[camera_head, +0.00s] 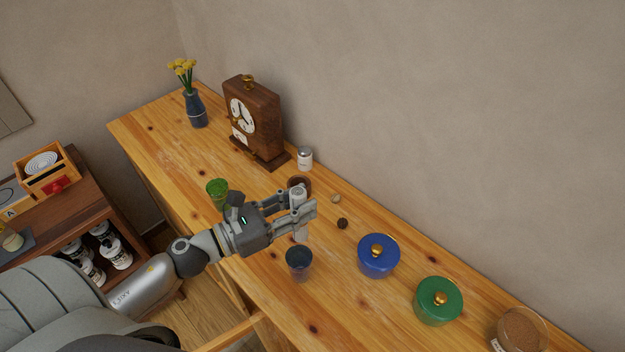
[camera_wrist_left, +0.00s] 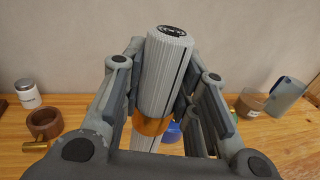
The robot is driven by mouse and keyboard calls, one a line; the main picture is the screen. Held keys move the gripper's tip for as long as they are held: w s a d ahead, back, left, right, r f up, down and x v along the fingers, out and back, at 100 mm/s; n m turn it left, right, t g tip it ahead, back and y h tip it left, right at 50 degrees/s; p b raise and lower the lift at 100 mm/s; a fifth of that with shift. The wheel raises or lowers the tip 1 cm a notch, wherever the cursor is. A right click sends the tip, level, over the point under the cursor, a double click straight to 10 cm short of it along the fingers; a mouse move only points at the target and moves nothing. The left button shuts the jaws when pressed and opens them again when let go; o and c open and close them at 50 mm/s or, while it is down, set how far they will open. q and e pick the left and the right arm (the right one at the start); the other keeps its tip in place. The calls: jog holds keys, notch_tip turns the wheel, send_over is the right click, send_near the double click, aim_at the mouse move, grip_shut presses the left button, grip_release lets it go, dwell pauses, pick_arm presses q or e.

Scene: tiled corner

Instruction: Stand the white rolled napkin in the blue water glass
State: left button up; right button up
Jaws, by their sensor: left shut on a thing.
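My left gripper (camera_head: 305,208) is shut on the white rolled napkin (camera_head: 301,228), which stands upright between its fingers. In the left wrist view the napkin (camera_wrist_left: 168,75) is a pale ribbed roll with a dark mark on its top end and an orange-brown band (camera_wrist_left: 152,125) around it. The blue water glass (camera_head: 299,264) stands on the wooden counter, just below the napkin's lower end in the head view; the two look apart. The glass cannot be made out for sure in the wrist view. My right gripper is not in view.
A green glass (camera_head: 217,190) stands left of the gripper, and a brown cup (camera_head: 304,182) behind it.

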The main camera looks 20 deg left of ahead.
aim_at(295, 232)
pick_arm(q)
jog(key=f+b, duration=0.1)
jog(key=s+f+b, duration=0.1)
jog(key=f, duration=0.1)
jog(key=shift+b, duration=0.4)
jog(key=shift+s+f+b, duration=0.15)
jog(key=shift+f+b, duration=0.4)
jog(key=shift+f, duration=0.05)
jog(key=shift+s+f+b, duration=0.15)
jog(key=shift+f+b, duration=0.35)
jog(key=shift+f, duration=0.05)
notch_tip(295, 232, down, 2)
jog(key=shift+w+f+b, duration=0.1)
jog(key=shift+w+b, duration=0.05)
jog(key=shift+b, duration=0.85)
notch_tip(295, 232, down, 5)
jog(key=b, duration=0.5)
jog(key=shift+f, duration=0.2)
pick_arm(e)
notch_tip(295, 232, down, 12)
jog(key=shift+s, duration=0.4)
pick_arm(q)
jog(key=o, duration=1.1)
jog(key=shift+c, duration=0.2)
